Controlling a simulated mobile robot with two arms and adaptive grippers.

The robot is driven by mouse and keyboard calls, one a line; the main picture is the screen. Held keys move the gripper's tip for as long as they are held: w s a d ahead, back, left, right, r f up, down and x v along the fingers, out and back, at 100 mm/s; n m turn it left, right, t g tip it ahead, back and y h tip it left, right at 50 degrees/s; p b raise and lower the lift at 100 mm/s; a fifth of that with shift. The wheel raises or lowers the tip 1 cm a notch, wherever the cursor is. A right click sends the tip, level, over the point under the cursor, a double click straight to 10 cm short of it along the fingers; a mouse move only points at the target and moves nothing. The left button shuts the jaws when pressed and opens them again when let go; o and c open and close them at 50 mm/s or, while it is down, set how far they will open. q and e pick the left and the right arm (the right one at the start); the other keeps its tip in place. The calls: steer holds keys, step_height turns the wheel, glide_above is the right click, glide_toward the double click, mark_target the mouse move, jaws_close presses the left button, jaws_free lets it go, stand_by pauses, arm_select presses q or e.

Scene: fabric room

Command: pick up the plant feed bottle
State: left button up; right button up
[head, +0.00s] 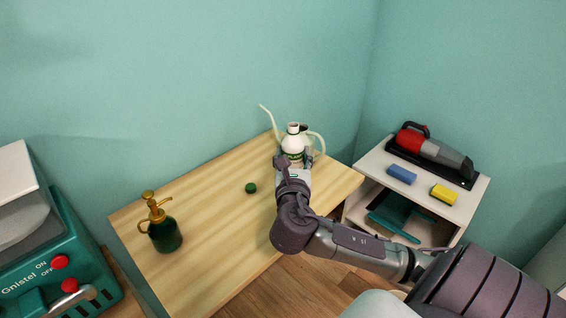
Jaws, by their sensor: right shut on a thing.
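The plant feed bottle (293,144) is white with a green label and stands upright over the far right part of the wooden table. My right gripper (295,162) is shut on it from the near side, its fingers on either side of the lower body. The gripper hides the bottle's base, so I cannot tell whether it touches the table. My left gripper is not in view.
A pale watering can (319,142) is close behind the bottle. A green cap (251,188) and a green spray bottle (163,231) stand on the wooden table (205,200). A white shelf unit (372,168) with a handheld vacuum (436,153) and sponges (402,174) is at right.

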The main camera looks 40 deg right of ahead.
steer(key=shift+s+d+r, duration=0.2)
steer(key=shift+d+r, duration=0.15)
steer(key=shift+d, duration=0.2)
steer(key=shift+s+d+r, duration=0.15)
steer(key=shift+d+r, duration=0.2)
steer(key=shift+d, duration=0.15)
steer(key=shift+r, duration=0.1)
